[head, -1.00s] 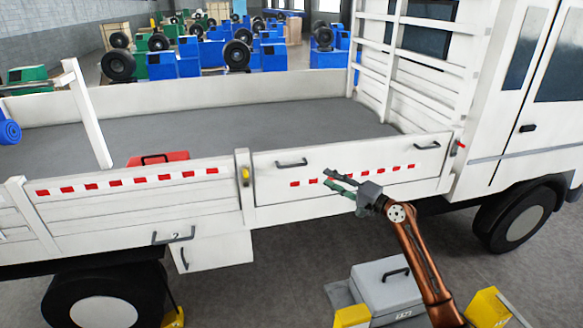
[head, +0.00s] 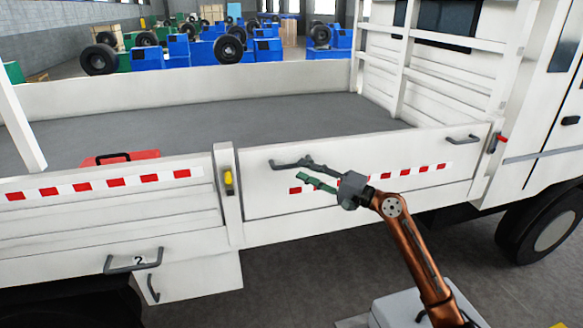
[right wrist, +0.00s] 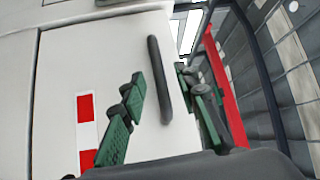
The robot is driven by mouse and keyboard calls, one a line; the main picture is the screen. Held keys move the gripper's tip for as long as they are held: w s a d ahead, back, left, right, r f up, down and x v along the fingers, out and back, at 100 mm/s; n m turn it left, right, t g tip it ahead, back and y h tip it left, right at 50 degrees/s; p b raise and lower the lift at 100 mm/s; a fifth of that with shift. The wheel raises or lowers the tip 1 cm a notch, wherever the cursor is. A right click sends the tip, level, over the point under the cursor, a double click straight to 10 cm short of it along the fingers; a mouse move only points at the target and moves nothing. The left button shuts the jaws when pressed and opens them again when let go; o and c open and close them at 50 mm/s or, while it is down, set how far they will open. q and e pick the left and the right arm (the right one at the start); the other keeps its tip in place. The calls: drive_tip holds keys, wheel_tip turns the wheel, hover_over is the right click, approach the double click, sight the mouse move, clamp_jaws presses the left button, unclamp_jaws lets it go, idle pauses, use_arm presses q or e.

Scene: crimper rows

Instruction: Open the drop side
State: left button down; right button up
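The white drop side (head: 375,178) with a red-and-white strip hangs upright and closed on the truck. It has a dark left handle (head: 284,164) and a right handle (head: 462,140). A latch with a yellow lever (head: 228,180) sits on the post at its left end; one with a red lever (head: 501,138) is at its right end. My right gripper (head: 304,168) is open at the left handle. In the right wrist view the handle (right wrist: 160,78) shows between the spread fingers (right wrist: 165,95); contact cannot be told. My left gripper is out of view.
A red box (head: 120,158) stands in the bed behind the neighbouring side panel (head: 100,215), which has its own handle (head: 134,261). A grey case (head: 395,312) is on the floor below my right arm. The floor before the drop side is otherwise clear.

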sight(293, 167)
drive_tip(key=x, duration=0.4)
drive_tip(key=shift+f, duration=0.15)
drive_tip(key=shift+w+a+b, duration=0.25)
drive_tip(key=shift+a+b, duration=0.05)
drive_tip(key=shift+a, duration=0.05)
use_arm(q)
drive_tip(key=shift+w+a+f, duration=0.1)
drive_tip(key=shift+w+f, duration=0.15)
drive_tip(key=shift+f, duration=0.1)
use_arm(e)
clamp_jaws()
